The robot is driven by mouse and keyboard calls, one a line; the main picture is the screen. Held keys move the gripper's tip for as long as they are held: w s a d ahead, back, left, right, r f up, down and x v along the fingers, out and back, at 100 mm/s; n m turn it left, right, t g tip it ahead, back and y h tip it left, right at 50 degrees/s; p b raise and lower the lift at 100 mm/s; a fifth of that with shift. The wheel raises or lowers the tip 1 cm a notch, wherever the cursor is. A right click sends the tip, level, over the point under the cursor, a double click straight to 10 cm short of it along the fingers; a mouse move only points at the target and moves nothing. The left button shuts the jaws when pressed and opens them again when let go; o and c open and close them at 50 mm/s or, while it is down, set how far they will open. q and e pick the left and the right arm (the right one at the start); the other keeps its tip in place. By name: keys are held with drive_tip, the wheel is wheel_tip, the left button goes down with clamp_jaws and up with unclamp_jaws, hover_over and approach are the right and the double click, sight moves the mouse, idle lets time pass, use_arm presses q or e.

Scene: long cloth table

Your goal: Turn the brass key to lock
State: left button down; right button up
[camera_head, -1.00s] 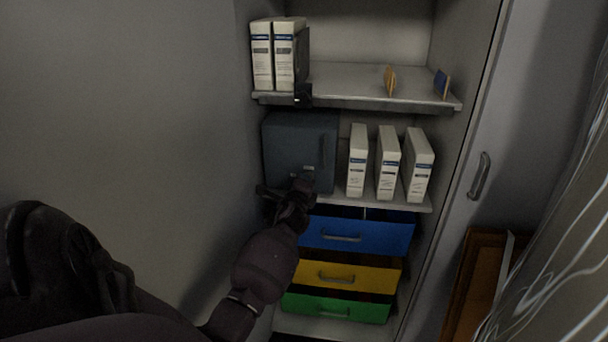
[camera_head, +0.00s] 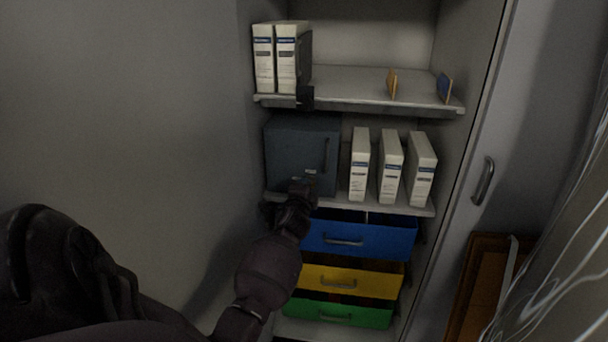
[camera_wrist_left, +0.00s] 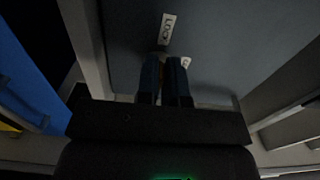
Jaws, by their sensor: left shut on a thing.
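A dark grey-blue safe box (camera_head: 290,145) with a vertical handle stands on the middle shelf in the head view. My left gripper (camera_head: 303,181) is at the lower front of the box. In the left wrist view its two fingers (camera_wrist_left: 164,80) are close together against the box front (camera_wrist_left: 235,35), shut on a thin piece. A small brass-orange sliver of the key (camera_wrist_left: 163,73) shows between the fingers; the rest is hidden. A white label reading "LOCK" (camera_wrist_left: 167,28) is above the fingertips. A second label (camera_wrist_left: 186,62) is partly covered by a finger. My right gripper is not in view.
White binders (camera_head: 390,168) stand right of the box on the same shelf (camera_head: 385,207). Blue (camera_head: 365,236), yellow (camera_head: 350,280) and green (camera_head: 335,314) drawers are below. The cabinet's left side and a plain wall (camera_head: 120,110) lie left of my arm.

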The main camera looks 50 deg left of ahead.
use_arm(q)
drive_tip(key=c, duration=1.3)
unclamp_jaws()
drive_tip(key=p+v, duration=0.1)
drive_tip(key=v, duration=1)
drive_tip(key=shift+p, duration=0.35)
drive_tip(key=shift+w, duration=0.1)
